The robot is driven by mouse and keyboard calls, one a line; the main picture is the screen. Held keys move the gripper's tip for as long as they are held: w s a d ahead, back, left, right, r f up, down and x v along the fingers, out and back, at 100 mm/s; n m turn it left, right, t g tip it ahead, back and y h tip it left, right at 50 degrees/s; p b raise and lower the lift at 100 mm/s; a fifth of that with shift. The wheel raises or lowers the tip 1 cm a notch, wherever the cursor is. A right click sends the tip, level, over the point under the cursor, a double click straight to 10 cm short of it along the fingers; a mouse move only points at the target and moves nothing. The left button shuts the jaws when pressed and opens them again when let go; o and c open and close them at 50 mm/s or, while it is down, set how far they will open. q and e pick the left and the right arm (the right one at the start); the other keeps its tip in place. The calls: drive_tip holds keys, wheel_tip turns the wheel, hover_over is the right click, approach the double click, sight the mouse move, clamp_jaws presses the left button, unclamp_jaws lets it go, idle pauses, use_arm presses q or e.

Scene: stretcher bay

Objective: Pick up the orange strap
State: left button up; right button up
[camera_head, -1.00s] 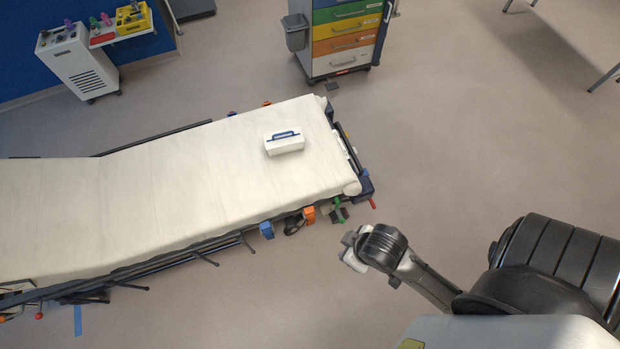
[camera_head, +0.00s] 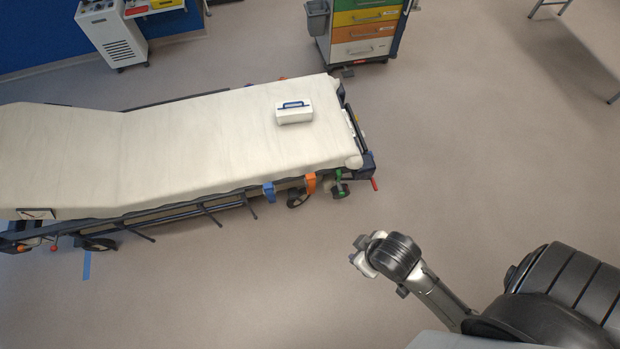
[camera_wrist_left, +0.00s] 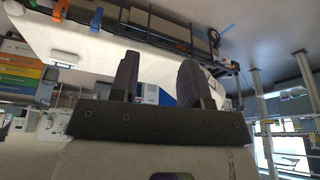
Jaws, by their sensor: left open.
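An orange strap (camera_head: 311,183) hangs over the near side rail of the stretcher (camera_head: 180,140), close to its right end. It also shows small at the top of the left wrist view (camera_wrist_left: 97,18).
A blue strap (camera_head: 268,191) hangs left of the orange one. A white box with a blue handle (camera_head: 294,113) stands on the stretcher. A drawer cart (camera_head: 360,30) stands behind, and a grey-white unit (camera_head: 118,38) at upper left. The floor before the stretcher is clear.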

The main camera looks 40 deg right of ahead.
use_arm(q)
drive_tip(key=shift+o, duration=0.3)
drive_tip(key=shift+s, duration=0.1)
drive_tip(key=o, duration=0.6)
drive_tip(key=shift+a, duration=0.25)
drive_tip(key=shift+o, duration=0.7)
drive_tip(key=shift+s, duration=0.1)
drive_tip(key=shift+d, duration=0.1)
